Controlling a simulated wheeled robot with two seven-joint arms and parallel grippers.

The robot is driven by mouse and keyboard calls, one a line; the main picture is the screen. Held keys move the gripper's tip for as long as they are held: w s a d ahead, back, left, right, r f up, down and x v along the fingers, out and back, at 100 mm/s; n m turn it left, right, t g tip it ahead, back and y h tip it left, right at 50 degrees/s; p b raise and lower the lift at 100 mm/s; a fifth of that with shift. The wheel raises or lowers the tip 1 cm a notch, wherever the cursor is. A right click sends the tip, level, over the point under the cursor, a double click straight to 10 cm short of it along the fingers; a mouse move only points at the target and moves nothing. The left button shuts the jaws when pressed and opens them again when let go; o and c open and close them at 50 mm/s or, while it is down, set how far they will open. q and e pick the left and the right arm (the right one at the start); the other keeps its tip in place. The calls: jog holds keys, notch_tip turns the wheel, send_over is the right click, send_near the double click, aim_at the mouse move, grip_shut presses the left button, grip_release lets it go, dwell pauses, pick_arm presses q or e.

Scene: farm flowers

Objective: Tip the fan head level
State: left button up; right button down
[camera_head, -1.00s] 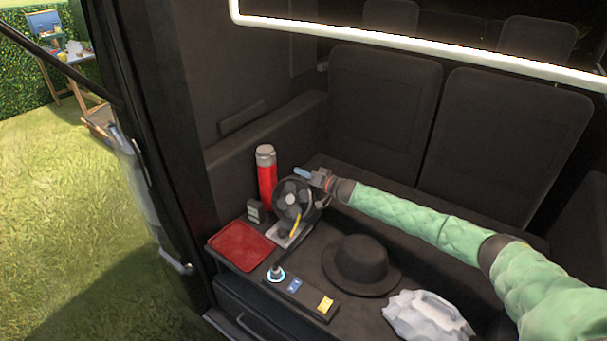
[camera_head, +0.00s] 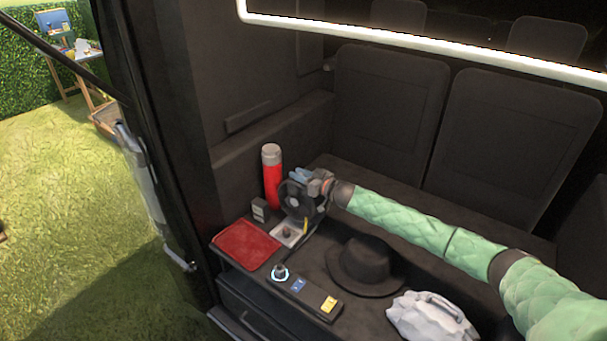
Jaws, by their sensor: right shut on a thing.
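The small black fan (camera_head: 294,201) stands on a light square base (camera_head: 287,235) on the dark shelf. My right gripper (camera_head: 305,175) reaches in from the right and is shut on the top of the fan head. The head looks close to upright, though the gripper covers part of its upper rim and I cannot tell its exact tilt. My left gripper is not in view.
A red flask (camera_head: 271,178) stands close behind the fan to the left. A red tray (camera_head: 246,245) lies at the left, with a small dark box (camera_head: 260,210) behind it. A black hat (camera_head: 365,264), a control strip (camera_head: 300,288) and a whitish bag (camera_head: 432,318) lie in front.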

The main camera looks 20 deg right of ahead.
jog(key=shift+s+a, duration=0.35)
jog(key=shift+a, duration=0.2)
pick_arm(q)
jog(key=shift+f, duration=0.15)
pick_arm(e)
jog(key=shift+s, duration=0.1)
jog(key=c, duration=1.3)
grip_release()
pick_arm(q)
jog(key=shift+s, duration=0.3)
pick_arm(e)
jog(key=shift+o, duration=0.3)
